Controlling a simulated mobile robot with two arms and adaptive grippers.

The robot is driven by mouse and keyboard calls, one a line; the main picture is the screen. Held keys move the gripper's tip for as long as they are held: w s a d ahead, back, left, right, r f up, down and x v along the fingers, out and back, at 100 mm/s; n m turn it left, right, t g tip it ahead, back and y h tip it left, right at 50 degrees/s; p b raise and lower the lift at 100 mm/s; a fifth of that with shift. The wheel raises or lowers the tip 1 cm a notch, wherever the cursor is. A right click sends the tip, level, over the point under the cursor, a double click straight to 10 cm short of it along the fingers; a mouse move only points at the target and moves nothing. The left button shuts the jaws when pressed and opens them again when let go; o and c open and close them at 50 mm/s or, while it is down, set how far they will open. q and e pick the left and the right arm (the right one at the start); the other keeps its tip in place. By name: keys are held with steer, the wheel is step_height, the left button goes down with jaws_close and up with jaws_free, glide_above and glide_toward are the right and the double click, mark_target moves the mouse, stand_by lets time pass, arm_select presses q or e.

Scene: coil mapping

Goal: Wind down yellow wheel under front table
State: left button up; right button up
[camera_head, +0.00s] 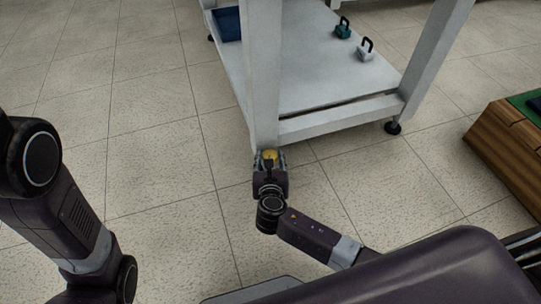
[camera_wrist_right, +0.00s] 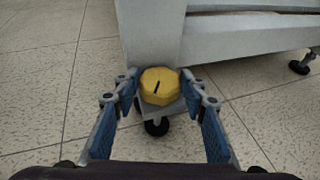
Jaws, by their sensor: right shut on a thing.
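The yellow wheel (camera_head: 269,154) is at the foot of the near leg of the white front table (camera_head: 262,75). In the right wrist view the wheel (camera_wrist_right: 159,86) is a faceted yellow knob with a dark slot mark, above a black caster (camera_wrist_right: 157,127). My right gripper (camera_head: 270,161) is at the wheel. Its blue-padded fingers (camera_wrist_right: 160,88) are on either side of the wheel and shut on it. My left arm shows at the left edge of the head view, but its gripper is out of view.
The table's lower shelf (camera_head: 300,85) carries a blue bin (camera_head: 228,24), a green weight (camera_head: 342,29) and a grey weight (camera_head: 365,50). Another caster (camera_head: 392,127) is at the right leg. Tiled floor at left is clear.

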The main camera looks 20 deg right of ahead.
steer(key=o, duration=1.2)
steer(key=shift+c, duration=0.2)
steer(key=shift+r, duration=0.1)
step_height(320, 180, up, 10)
steer(key=shift+f, duration=0.1)
